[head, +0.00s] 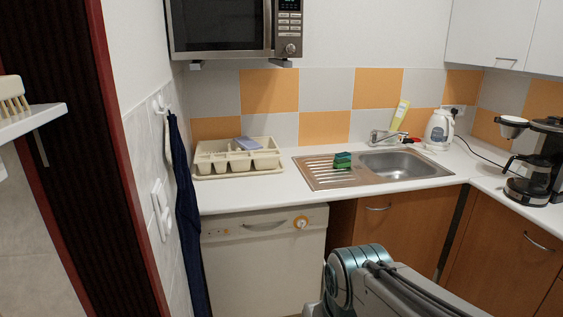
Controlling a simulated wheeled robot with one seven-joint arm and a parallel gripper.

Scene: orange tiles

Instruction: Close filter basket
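A black coffee maker (541,150) stands on the counter at the far right of the head view. A glass carafe (521,172) with a black handle sits below, on the machine's base. Part of my arm shows at the bottom centre, well away from the coffee maker. My gripper is not in view.
A white kettle (439,130) stands left of the coffee maker, with a cable on the counter between. The sink (405,164) has a green sponge (342,160) on its drainer. A dish rack (237,160) sits further left. White cupboards (497,35) hang above the right counter.

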